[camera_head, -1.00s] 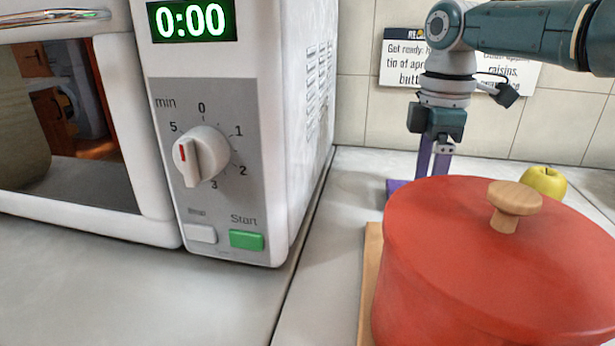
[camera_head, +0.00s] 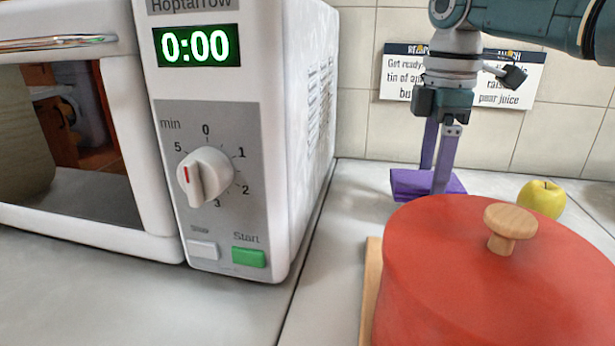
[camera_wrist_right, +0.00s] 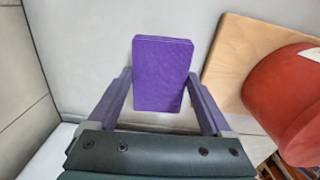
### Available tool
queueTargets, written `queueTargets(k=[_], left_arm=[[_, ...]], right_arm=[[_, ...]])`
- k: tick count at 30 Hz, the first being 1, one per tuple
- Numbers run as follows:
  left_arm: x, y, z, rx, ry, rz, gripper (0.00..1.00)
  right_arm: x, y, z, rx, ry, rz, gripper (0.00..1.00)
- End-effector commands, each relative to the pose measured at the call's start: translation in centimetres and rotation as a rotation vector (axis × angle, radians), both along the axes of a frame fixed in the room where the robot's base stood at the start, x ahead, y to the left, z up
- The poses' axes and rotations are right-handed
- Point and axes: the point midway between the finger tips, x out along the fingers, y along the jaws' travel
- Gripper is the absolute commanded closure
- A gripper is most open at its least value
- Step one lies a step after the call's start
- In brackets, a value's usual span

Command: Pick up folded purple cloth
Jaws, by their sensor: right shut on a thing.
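The folded purple cloth (camera_head: 408,186) is behind the left part of the red pot in the head view. It is a flat rectangular block. My right gripper (camera_head: 440,180) points down with its two fingers on the cloth. In the right wrist view the cloth (camera_wrist_right: 163,75) lies between the two fingertips (camera_wrist_right: 163,90), and the gripper is shut on it. The cloth appears raised off the counter; the exact gap cannot be told. My left gripper is out of view.
A red pot (camera_head: 460,270) with a wooden knob stands on a wooden board (camera_head: 370,290) in front of the cloth. A yellow-green apple (camera_head: 541,199) lies to its right. A white microwave (camera_head: 300,130) stands at left. A tiled wall with two signs is behind.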

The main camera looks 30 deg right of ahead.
Motion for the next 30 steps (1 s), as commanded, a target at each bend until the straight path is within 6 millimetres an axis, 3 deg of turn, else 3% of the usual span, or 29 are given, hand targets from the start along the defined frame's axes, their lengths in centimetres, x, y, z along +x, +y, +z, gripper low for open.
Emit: queueTargets(k=[1,9,15,21,29,30], left_arm=[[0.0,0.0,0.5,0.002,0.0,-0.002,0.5],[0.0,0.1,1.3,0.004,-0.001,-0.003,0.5],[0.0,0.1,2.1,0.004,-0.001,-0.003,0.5],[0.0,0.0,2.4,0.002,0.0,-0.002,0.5],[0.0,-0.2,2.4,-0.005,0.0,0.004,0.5],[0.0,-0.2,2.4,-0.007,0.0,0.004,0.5]], right_arm=[[0.1,-0.1,1.8,-0.001,-0.005,0.001,0.7],[0.1,0.0,10.0,0.001,-0.007,0.0,0.7],[0.0,0.0,14.1,0.001,-0.002,0.0,0.7],[0.0,0.0,15.6,0.001,0.001,0.0,0.7],[0.0,0.0,15.6,0.001,0.001,0.0,0.7],[0.0,0.0,15.6,0.001,0.001,0.0,0.19]])
